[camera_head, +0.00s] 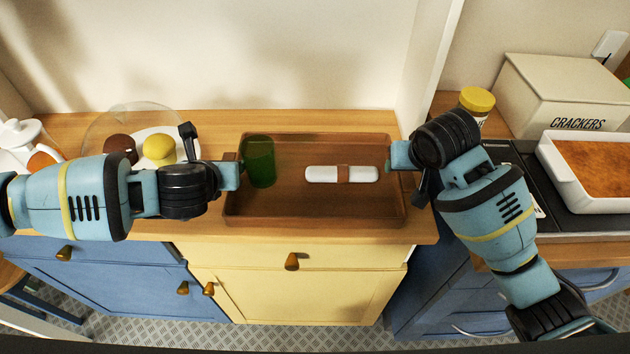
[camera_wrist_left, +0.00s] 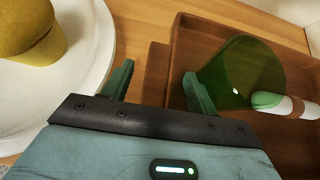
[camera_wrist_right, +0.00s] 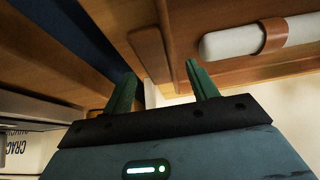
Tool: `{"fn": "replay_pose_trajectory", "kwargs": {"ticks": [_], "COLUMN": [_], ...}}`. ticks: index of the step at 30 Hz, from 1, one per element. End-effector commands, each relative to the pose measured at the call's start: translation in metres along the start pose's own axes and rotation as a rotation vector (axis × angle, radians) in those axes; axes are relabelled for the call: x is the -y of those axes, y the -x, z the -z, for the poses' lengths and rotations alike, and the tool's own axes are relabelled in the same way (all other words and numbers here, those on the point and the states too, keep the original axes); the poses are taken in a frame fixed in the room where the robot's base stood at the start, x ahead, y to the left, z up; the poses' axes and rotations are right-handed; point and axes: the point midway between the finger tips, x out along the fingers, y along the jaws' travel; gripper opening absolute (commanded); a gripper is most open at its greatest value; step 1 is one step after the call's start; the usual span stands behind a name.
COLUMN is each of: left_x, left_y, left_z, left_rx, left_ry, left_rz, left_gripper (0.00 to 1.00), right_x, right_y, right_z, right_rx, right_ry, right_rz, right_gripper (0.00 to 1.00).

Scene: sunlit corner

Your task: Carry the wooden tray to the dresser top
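The brown wooden tray (camera_head: 290,208) appears to rest flat on the wooden top (camera_head: 300,236) of the yellow dresser (camera_head: 290,284). A green glass (camera_head: 260,162) stands upright at its left end. A white roll with a brown band (camera_head: 322,174) lies right of its middle. My left gripper (camera_head: 238,168) is at the tray's left end. In the left wrist view its fingers are apart, with the left handle (camera_wrist_left: 154,72) between them and gaps showing. My right gripper (camera_head: 396,158) is at the right end, fingers apart around the right handle (camera_wrist_right: 149,54), gaps showing.
Left of the tray, a white plate (camera_wrist_left: 85,95) holds yellow and dark round items under a clear dome, close to my left gripper. At right are a yellow-lidded jar (camera_head: 477,101), crackers box (camera_head: 560,95) and white baking dish (camera_head: 590,196). Bare wood lies behind the tray.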

Motion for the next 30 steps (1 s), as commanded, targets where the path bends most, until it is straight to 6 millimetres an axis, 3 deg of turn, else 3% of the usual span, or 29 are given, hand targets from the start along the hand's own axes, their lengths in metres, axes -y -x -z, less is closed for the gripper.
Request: {"fn": "replay_pose_trajectory", "kwargs": {"ticks": [11, 30], "left_x": [0.001, 0.001], "left_y": [0.006, 0.107], "left_z": [0.001, 0.001], "left_rx": [-0.002, -0.001], "left_ry": [0.002, 0.001], "left_rz": [0.002, 0.003], "left_gripper": [0.58, 0.58], "right_x": [0.001, 0.001], "right_y": [0.0, 0.0], "right_z": [0.0, -0.001], "right_rx": [0.001, 0.001], "right_ry": [0.001, 0.001], "right_rz": [0.002, 0.002], "right_gripper": [0.58, 0.58]}}
